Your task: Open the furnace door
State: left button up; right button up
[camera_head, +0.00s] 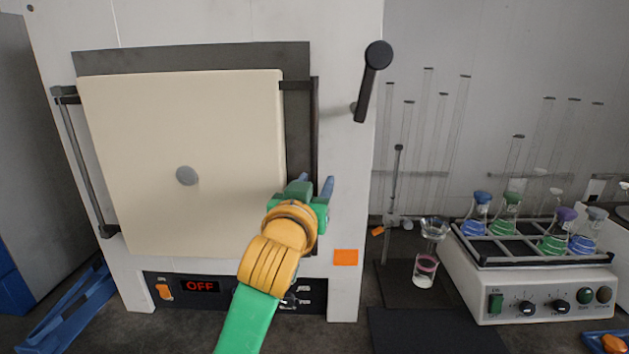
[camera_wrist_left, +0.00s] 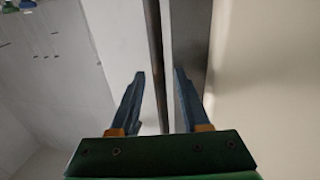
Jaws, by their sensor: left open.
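The furnace door (camera_head: 180,130) is a cream panel with a round grey disc in its middle, in front of a dark grey frame. A dark upright bar (camera_head: 315,125) runs along its right side, with a bracket at the top. My left gripper (camera_head: 316,183) is at the lower part of this bar, its two blue fingers open and pointing up in the head view. In the left wrist view, the dark bar (camera_wrist_left: 156,50) shows between the open fingers (camera_wrist_left: 160,74); I cannot tell whether they touch it. The gripper's arm hides the door's lower right corner. My right gripper is not in view.
A black lever (camera_head: 370,80) sticks out from the furnace's white front, right of the door. Below is a control panel (camera_head: 200,287) reading OFF. To the right stand a glass (camera_head: 425,270) and a shaker (camera_head: 530,290) with several flasks.

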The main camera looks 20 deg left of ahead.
pick_arm(q)
jog(key=shift+s, duration=0.1)
grip_shut()
dwell(1.2)
